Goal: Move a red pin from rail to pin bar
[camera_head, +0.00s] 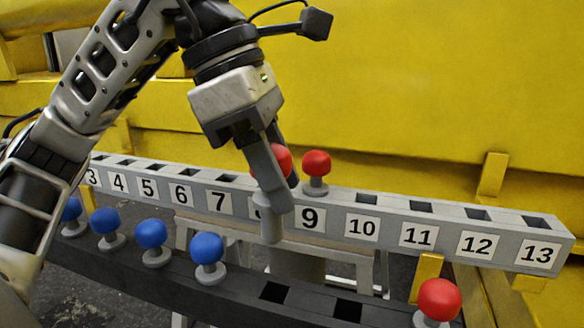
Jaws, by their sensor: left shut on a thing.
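My left gripper (280,185) is shut on a red pin (284,160). The red head shows between the fingers, which hide much of the pin. A grey shaft shows below the fingertips, in front of the number 8 label on the grey numbered pin bar (455,213). I cannot tell whether the pin touches the bar. Another red pin (316,165) stands upright in the bar above the number 9. The black rail (215,300) lies nearer, with a red pin (437,298) upright at its right. My right gripper is not in view.
Several blue pins (151,235) stand on the left part of the rail. Two open square holes (274,292) lie between them and the red pin on the rail. Bar slots 10 to 13 are empty. A yellow structure (430,80) fills the background.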

